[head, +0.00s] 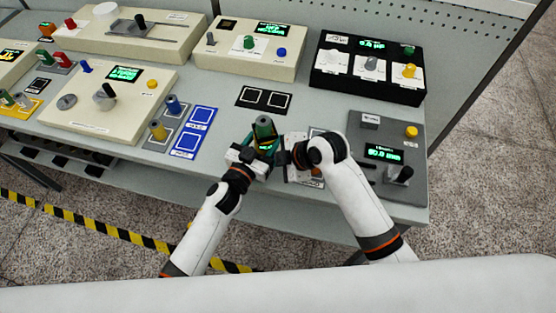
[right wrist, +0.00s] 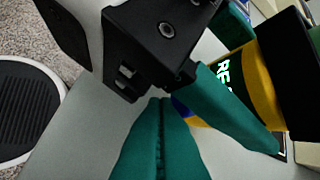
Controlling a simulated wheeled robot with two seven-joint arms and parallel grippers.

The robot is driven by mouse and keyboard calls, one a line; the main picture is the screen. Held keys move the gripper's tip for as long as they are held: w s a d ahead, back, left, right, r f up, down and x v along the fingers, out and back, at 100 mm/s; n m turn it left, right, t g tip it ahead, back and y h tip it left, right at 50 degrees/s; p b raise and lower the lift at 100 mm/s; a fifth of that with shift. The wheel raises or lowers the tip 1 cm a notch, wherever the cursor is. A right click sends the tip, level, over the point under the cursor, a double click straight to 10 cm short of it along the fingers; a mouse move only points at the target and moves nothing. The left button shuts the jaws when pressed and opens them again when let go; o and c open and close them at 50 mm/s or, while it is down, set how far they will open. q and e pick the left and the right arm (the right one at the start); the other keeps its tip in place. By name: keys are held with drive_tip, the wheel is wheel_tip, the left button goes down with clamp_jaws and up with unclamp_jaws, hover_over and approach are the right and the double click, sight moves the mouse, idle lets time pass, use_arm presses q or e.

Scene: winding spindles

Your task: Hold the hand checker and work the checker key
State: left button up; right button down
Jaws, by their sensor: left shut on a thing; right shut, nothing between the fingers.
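The hand checker (right wrist: 262,85) shows in the right wrist view as a dark body with a yellow band and a lit display, partly cut off. My left gripper (head: 263,146) is shut on it; one teal finger of that gripper (right wrist: 238,110) lies across it. In the head view a grey-green upright part (head: 264,127) rises at that gripper. My right gripper (head: 281,154) comes in from the right, close beside it. Its fingers (right wrist: 160,108) are shut and empty. A small blue part (right wrist: 181,108) shows just behind its fingertips, perhaps the key; I cannot tell whether they touch.
Blue-framed pads (head: 195,131), a black twin-frame pad (head: 263,99) and a cream console (head: 110,100) stand left and behind. A black console (head: 368,68) is at the back right. A grey console (head: 385,155) with a yellow knob stands right of my right arm.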

use_arm(q)
drive_tip(key=shift+s+d, duration=0.1)
use_arm(e)
drive_tip(key=shift+w+a+r, duration=0.1)
drive_tip(key=shift+w+a, duration=0.15)
drive_tip(key=shift+w, duration=0.75)
use_arm(q)
drive_tip(key=shift+d+f, duration=0.1)
use_arm(e)
drive_tip(key=shift+w+a, duration=0.1)
drive_tip(key=shift+w, duration=0.05)
drive_tip(key=shift+r, duration=0.2)
use_arm(q)
drive_tip(key=shift+s, duration=0.1)
use_arm(e)
drive_tip(key=shift+r, duration=0.2)
use_arm(q)
drive_tip(key=shift+f, duration=0.15)
use_arm(e)
drive_tip(key=v, duration=0.6)
drive_tip(key=shift+f, duration=0.2)
drive_tip(key=shift+s+d+r, duration=0.4)
drive_tip(key=shift+s+d, duration=0.2)
drive_tip(key=shift+d, duration=0.05)
use_arm(q)
drive_tip(key=shift+w+a+r, duration=0.2)
